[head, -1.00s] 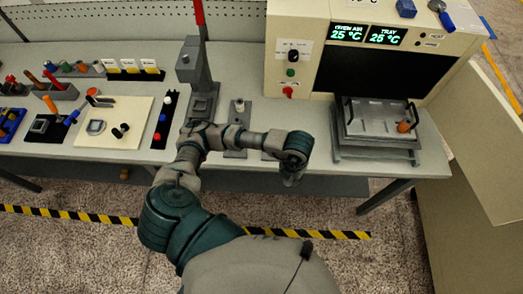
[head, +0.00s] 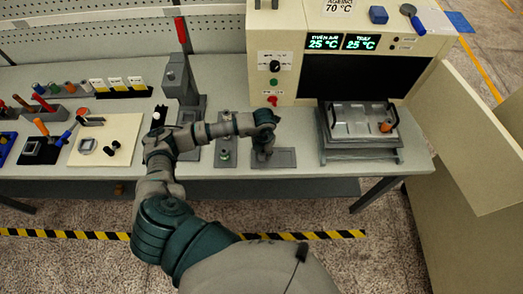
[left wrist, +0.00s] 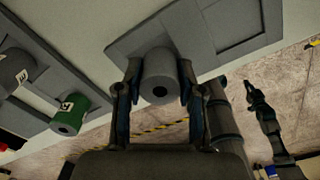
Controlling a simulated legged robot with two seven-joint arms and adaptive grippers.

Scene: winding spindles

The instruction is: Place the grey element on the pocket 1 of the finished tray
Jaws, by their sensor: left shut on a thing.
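The grey element (left wrist: 160,78) is a short grey cylinder with a dark hole in its near end. My left gripper (head: 263,149) is shut on it, with one finger on each side in the left wrist view. The gripper is over the left part of a flat grey tray (head: 290,165), which I take as the finished tray. This tray (left wrist: 124,46) also shows behind the element in the left wrist view, with a rectangular recess to the right. I cannot tell whether the element touches the tray. In the head view the gripper mostly hides the element.
A green element (left wrist: 70,114) with a white label stands on another grey plate (left wrist: 40,55), left of the gripper. A grey press (head: 180,85) stands further left. The oven (head: 290,50) is behind, with a metal tray (head: 350,121) in front of it.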

